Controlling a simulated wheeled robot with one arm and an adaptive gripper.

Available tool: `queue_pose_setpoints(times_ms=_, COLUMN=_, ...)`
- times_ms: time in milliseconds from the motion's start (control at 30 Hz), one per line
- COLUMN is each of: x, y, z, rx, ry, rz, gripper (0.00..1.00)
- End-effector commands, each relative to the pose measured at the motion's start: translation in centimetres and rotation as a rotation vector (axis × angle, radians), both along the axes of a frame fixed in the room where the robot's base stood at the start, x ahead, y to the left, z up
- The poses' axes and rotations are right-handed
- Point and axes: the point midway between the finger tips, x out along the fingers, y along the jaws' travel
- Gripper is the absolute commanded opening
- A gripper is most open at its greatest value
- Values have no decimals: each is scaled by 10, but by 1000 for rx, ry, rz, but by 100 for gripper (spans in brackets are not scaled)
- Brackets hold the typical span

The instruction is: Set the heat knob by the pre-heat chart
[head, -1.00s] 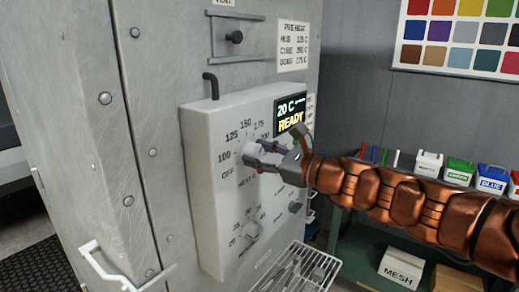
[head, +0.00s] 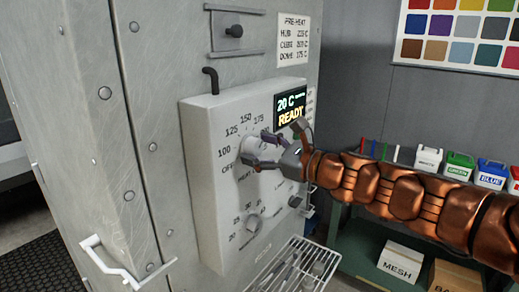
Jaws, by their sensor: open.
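The control box (head: 209,215) on the metal cabinet carries the pale heat knob (head: 250,147). Its dial reads OFF, 100, 125, 150 and 175; marks further right are hidden by my gripper. The knob's pointer cannot be made out. My gripper (head: 260,149) is open at the knob, one finger above and one below; contact cannot be told. The display (head: 291,107) shows 20 C and READY. The pre-heat chart (head: 294,39) is above right, with lines for several items; its small figures are blurred, the bottom one looking like 175 C.
A smaller lower knob (head: 253,223) and a side knob (head: 295,201) are on the same box. A wire rack (head: 323,254) juts out below. Labelled bins and a MESH box (head: 399,264) stand right, behind my arm.

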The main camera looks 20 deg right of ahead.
Motion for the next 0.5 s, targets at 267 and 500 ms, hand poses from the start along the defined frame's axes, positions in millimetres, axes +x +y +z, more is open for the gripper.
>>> queue_pose_setpoints(times_ms=267, x=-5, y=-4, z=0, rx=0, ry=-1, rz=-2, gripper=70)
queue_pose_setpoints(times_ms=500, x=-20, y=-16, z=0, rx=-1, ry=0, rz=-4, gripper=70)
